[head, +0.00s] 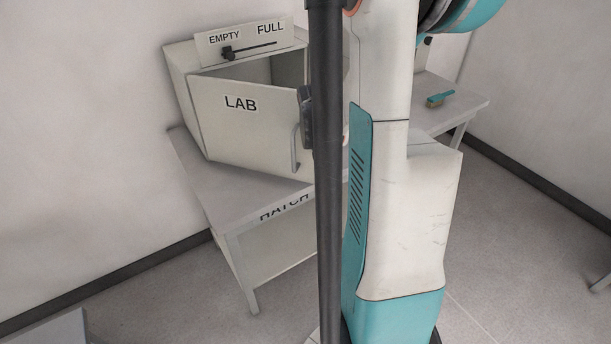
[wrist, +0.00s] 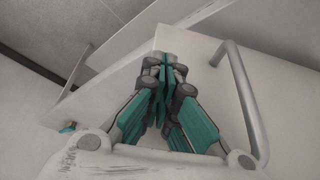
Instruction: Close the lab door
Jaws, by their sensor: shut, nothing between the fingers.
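The lab door (head: 240,122) is a white panel lettered LAB on the front of a white box (head: 184,75). It stands partly open, and the grey interior shows above it. Its grey bar handle (head: 295,148) is at the right side of the panel. The handle also shows in the wrist view (wrist: 243,100), right of my gripper. My gripper (wrist: 165,65) is shut and empty, with its fingertips close to a pale panel edge. I cannot tell whether they touch it. In the head view my own body hides the door's right edge.
The box stands on a table (head: 205,185) marked HATCH. An EMPTY/FULL sign with a slider (head: 245,47) is on top of the box. A teal-handled brush (head: 440,98) lies on the table's right part. Walls stand behind and left; open floor (head: 530,240) lies to the right.

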